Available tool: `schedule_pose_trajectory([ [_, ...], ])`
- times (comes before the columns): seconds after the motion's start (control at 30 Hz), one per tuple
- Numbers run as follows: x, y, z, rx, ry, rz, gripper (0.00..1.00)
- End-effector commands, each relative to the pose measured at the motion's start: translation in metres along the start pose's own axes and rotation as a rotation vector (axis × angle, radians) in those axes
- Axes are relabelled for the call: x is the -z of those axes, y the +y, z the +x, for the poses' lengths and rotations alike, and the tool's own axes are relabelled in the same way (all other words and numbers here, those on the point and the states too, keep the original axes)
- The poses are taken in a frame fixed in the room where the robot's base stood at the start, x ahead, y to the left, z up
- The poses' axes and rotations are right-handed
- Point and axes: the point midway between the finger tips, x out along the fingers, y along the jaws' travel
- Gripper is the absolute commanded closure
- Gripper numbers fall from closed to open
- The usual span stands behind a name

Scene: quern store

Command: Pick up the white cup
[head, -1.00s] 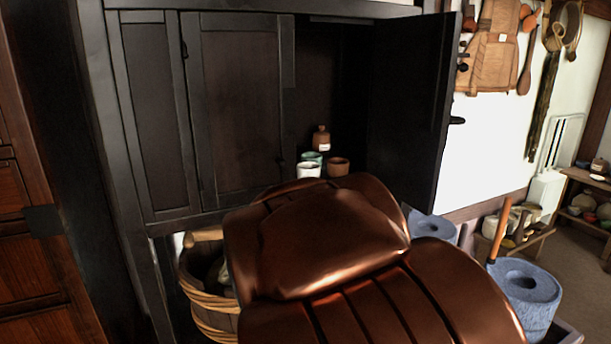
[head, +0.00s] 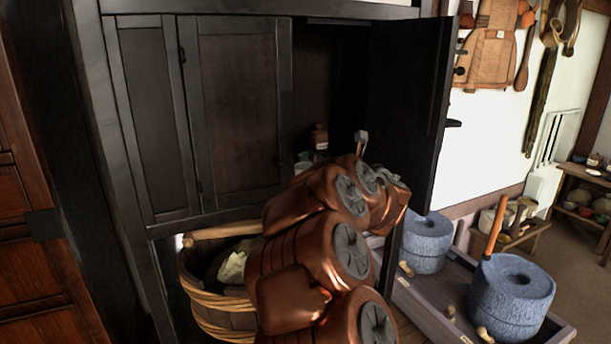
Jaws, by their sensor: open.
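The white cup (head: 302,167) stands inside the dark cabinet's open right compartment, mostly hidden behind my arm; only a small pale part shows. A green cup (head: 305,156) is just behind it, also partly covered. A brown bottle (head: 319,137) with a pale label stands farther back. My gripper (head: 364,150) is at the end of my copper-coloured arm, in front of the compartment and to the right of the white cup. Its jaws are open, with one grey finger pointing up. The rest of the gripper is hidden by the arm.
The cabinet's open door (head: 412,120) stands close on the right of my gripper. A closed door (head: 240,110) is on the left. Below are a wooden bucket (head: 215,310) and a tray (head: 437,318) with blue-grey querns (head: 512,300).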

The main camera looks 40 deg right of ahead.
Motion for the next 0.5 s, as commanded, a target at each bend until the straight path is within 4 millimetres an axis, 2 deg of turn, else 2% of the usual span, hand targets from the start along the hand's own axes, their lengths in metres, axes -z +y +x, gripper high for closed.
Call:
schedule_pose_trajectory([
  [0.03, 0.005, -0.007, -0.002, -0.036, 0.014, -0.055, 0.21],
  [0.2, 0.024, -0.009, -0.010, -0.186, 0.039, -0.221, 0.21],
  [0.5, 0.044, -0.006, -0.025, -0.341, 0.039, -0.351, 0.21],
])
